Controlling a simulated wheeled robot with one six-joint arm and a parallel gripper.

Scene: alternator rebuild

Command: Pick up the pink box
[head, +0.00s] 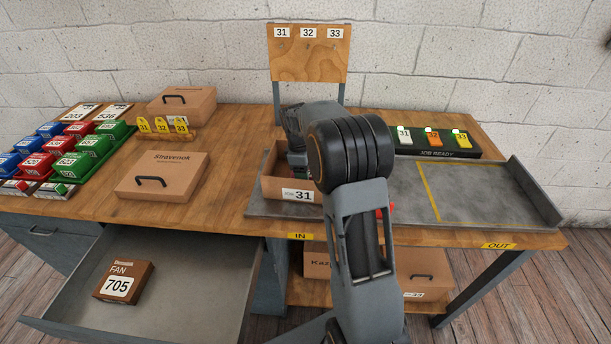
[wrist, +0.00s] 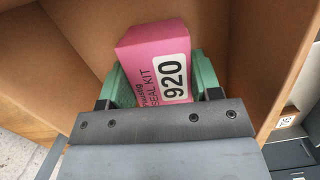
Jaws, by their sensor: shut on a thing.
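The pink box (wrist: 152,50) shows in the wrist view, with a white label reading 920 and the words SEAL KIT. My gripper (wrist: 160,80) is shut on it, with a green finger pad on each side. Brown walls of an open cardboard box (wrist: 70,55) surround it; I cannot tell whether the pink box touches its floor. In the head view my arm reaches over the open box marked 31 (head: 281,190) and hides the pink box and my fingertips.
An open drawer holds a brown FAN 705 box (head: 124,279). A closed Stravenok box (head: 161,175) and colored bins (head: 75,165) stand at left. A JOB READY rack (head: 437,148) stands at back right. The grey tray's (head: 405,195) right part is clear.

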